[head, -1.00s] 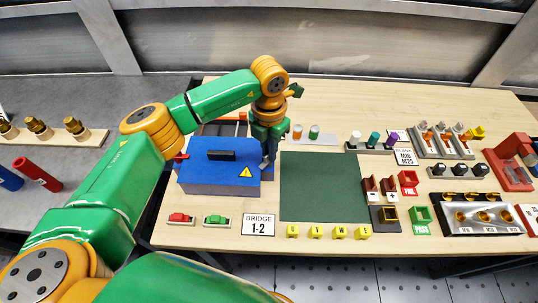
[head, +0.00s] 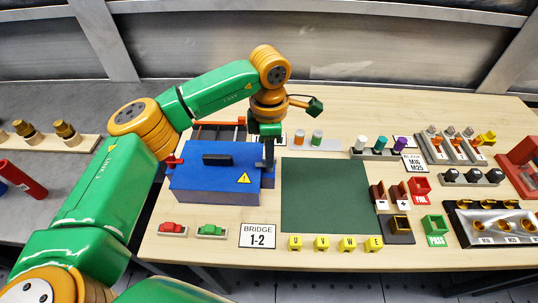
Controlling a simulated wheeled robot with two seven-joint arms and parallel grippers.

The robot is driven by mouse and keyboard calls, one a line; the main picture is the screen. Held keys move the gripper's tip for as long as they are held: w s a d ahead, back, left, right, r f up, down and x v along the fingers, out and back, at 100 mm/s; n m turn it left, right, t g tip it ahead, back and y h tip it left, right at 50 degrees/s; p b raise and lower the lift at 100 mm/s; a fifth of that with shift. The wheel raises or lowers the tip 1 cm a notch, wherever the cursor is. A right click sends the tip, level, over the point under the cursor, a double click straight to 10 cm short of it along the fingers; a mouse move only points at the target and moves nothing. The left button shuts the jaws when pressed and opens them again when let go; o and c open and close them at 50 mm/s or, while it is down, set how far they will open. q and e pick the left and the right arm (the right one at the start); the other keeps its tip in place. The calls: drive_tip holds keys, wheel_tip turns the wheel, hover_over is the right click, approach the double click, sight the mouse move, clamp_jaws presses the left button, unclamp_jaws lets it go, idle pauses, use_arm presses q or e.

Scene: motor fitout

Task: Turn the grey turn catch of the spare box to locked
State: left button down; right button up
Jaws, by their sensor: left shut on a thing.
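The spare box (head: 208,185) is blue with a black handle (head: 216,159) and a yellow warning triangle. It stands on the left part of the wooden table. A red catch (head: 174,161) shows at its left side. My left gripper (head: 268,168) points down at the box's right side, with its fingers shut at the place of the grey turn catch. The fingers hide the catch, so its angle cannot be read. My right gripper is not in view.
A green mat (head: 324,195) lies right of the box. A red piece (head: 172,230), a green piece (head: 211,231) and a "BRIDGE 1-2" sign (head: 257,235) lie in front. A dark tray (head: 215,132) is behind the box. Several yellow lettered blocks line the front.

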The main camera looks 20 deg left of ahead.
use_arm(q)
drive_tip(key=shift+m, duration=0.6)
drive_tip(key=c, duration=0.9)
unclamp_jaws()
drive_tip(key=shift+d, duration=0.1)
drive_tip(key=shift+w+r, duration=0.1)
drive_tip(key=shift+r, duration=0.2)
wheel_tip(320, 180, up, 6)
drive_tip(key=shift+r+b, duration=0.25)
drive_tip(key=shift+b, duration=0.4)
